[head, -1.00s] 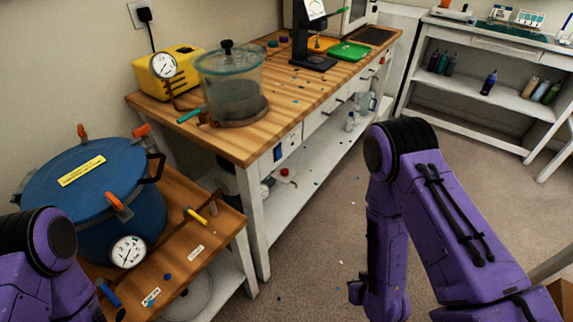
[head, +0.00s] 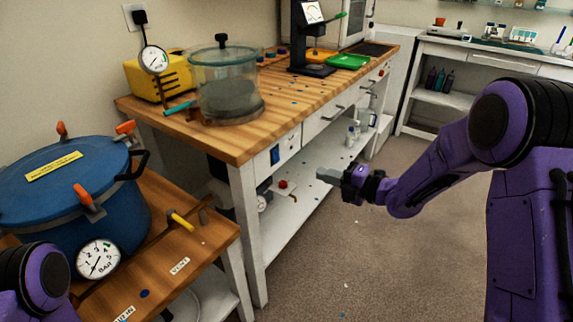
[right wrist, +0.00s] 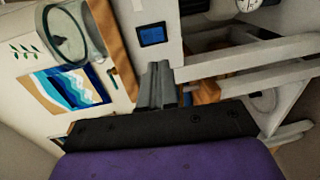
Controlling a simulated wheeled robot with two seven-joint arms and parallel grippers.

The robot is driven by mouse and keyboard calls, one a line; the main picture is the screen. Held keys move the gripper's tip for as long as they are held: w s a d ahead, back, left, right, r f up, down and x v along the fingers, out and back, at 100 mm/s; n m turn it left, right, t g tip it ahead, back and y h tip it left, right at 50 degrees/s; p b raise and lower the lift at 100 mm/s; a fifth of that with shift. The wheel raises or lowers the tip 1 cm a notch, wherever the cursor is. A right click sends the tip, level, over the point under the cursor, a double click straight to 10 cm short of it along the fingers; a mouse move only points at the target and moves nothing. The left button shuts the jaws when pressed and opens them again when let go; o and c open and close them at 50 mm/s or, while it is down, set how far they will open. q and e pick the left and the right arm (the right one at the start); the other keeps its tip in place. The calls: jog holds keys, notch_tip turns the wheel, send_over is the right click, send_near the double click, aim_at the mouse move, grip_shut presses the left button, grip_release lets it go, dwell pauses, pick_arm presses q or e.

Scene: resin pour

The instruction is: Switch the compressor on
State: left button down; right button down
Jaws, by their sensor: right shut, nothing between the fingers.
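A blue rocker-like switch (head: 275,155) sits on the white front panel of the wooden bench; it also shows in the right wrist view (right wrist: 152,34). Its on or off position is too small to tell. On the shelf under the bench are a red knob or button (head: 283,184) and a partly hidden gauge (head: 263,201); I cannot tell for sure which thing is the compressor. My right gripper (head: 328,175) is shut and empty, in front of the bench and to the right of the switch, apart from it. My left gripper is out of view; only part of my left arm shows.
A blue pressure pot (head: 75,195) with a gauge (head: 98,259) stands on a low wooden table at left. On the bench stand a clear lidded chamber (head: 228,85) and a yellow box (head: 158,78).

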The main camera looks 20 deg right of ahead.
aim_at(278, 161)
jog(key=x, duration=1.3)
jog(key=shift+p, duration=0.35)
jog(key=shift+d, duration=0.1)
